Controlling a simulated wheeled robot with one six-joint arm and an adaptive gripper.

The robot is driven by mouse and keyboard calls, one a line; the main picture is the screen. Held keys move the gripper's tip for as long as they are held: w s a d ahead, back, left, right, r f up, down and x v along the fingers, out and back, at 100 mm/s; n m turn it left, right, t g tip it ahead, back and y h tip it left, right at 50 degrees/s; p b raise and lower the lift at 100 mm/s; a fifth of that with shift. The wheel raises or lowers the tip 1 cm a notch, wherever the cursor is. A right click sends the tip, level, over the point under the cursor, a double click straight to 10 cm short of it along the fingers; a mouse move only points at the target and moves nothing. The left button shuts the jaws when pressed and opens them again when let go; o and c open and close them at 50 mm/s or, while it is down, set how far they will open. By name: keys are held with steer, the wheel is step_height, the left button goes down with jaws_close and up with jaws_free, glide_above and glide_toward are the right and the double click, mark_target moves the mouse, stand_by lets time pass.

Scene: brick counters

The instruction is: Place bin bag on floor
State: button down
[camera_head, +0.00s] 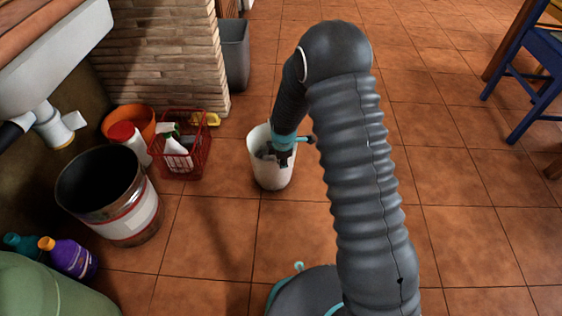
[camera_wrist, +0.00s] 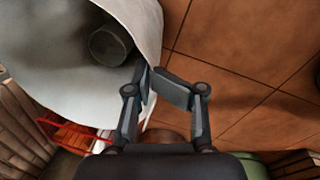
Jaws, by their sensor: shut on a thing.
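The bin bag (camera_head: 270,177) is a white, open-topped, upright bag with some grey contents, in the middle of the head view over the tiled floor. My gripper (camera_head: 283,155) reaches down to its top from above, and my arm hides part of the rim. In the wrist view the bag (camera_wrist: 50,65) fills the upper left, with a grey can-like thing (camera_wrist: 108,45) inside it. There my gripper (camera_wrist: 160,88) is shut on the bag's rim. I cannot tell whether the bag's bottom touches the floor (camera_head: 225,235).
Left of the bag are a red basket (camera_head: 185,165) of bottles, an orange bowl (camera_head: 118,115), a dark bucket (camera_head: 130,220) and a purple bottle (camera_head: 75,262). A grey bin (camera_head: 235,55) stands behind by the brick wall (camera_head: 165,50). A blue chair (camera_head: 535,95) is far right. Floor between is clear.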

steer(key=c, duration=0.8)
jaws_free()
steer(key=shift+r, duration=0.15)
steer(key=r, duration=0.4)
steer(key=s+r+p, duration=0.1)
steer(key=r, duration=0.3)
steer(key=s+r, duration=0.1)
steer(key=r, duration=0.2)
steer(key=shift+d+r+p, duration=0.3)
steer(key=shift+r+p, duration=0.05)
steer(key=shift+r, duration=0.05)
steer(key=s+d+r+m+t, duration=0.1)
steer(key=s+d+r+m, duration=0.4)
steer(key=r, duration=0.5)
steer(key=s+d+r+m+t, duration=0.1)
steer(key=s+d+r+m, duration=0.35)
steer(key=r, duration=0.45)
steer(key=s+d+r+m, duration=0.2)
steer(key=s+m, duration=0.2)
steer(key=s, duration=0.2)
steer(key=s+d+r+m+t, duration=0.1)
steer(key=s+d+r+m, duration=0.1)
steer(key=s, duration=0.5)
steer(key=s+d+r+m, duration=0.2)
steer(key=s+r+m, duration=0.1)
steer(key=s+m, duration=0.2)
steer(key=shift+s+d+r+m+t+h, duration=0.15)
steer(key=shift+s+d+m+t+h, duration=0.2)
steer(key=shift+s, duration=0.45)
